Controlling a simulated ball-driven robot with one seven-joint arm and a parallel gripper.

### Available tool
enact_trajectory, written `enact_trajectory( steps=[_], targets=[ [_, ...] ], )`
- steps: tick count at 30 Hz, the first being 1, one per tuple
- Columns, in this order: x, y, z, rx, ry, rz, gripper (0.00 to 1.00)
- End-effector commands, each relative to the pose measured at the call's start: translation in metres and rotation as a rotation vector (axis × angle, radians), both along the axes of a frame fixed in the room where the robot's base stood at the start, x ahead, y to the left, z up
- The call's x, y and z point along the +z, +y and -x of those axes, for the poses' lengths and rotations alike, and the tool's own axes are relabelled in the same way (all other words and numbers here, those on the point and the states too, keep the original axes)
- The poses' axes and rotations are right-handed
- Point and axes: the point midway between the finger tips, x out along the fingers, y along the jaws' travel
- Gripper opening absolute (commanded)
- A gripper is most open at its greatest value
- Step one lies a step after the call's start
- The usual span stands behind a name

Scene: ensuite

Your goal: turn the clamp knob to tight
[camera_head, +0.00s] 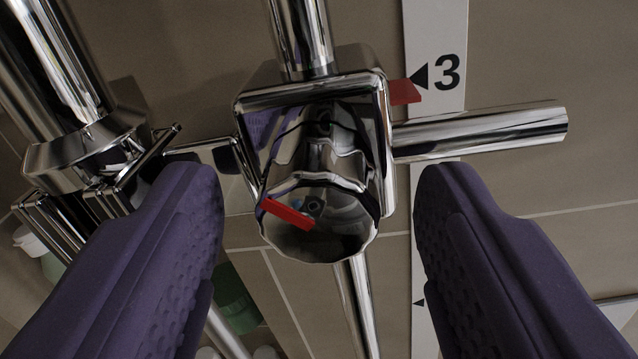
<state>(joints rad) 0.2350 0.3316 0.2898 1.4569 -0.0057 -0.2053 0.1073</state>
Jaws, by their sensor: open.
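The clamp knob (322,216) is a chrome, lobed knob with a red mark (286,214) on its left side. It sticks out toward me from a chrome clamp block (312,90) on a vertical chrome rail (357,305). My gripper (322,205) has two purple fingers spread wide. One finger is left of the knob and one is right of it, with visible gaps on both sides. Neither finger appears to touch the knob.
A white scale strip (437,50) marked 3 runs behind the clamp, with a red pointer (404,92) beside it. A chrome bar (485,130) sticks out right. Chrome fittings (85,150) and a green bottle (234,300) are at left. The wall is tiled.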

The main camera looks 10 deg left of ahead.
Motion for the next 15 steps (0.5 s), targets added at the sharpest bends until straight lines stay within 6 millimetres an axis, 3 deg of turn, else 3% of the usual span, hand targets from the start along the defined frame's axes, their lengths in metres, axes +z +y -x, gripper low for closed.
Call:
enact_trajectory(
  steps=[4, 11, 15],
  targets=[
    [-0.0003, -0.0001, 0.0002, 0.0, 0.0, 0.0, 0.58],
    [-0.0002, -0.0002, 0.0004, 0.0, 0.0, 0.0, 0.05],
    [-0.0003, -0.0002, 0.0004, 0.0, 0.0, -0.003, 0.04]
  ],
)
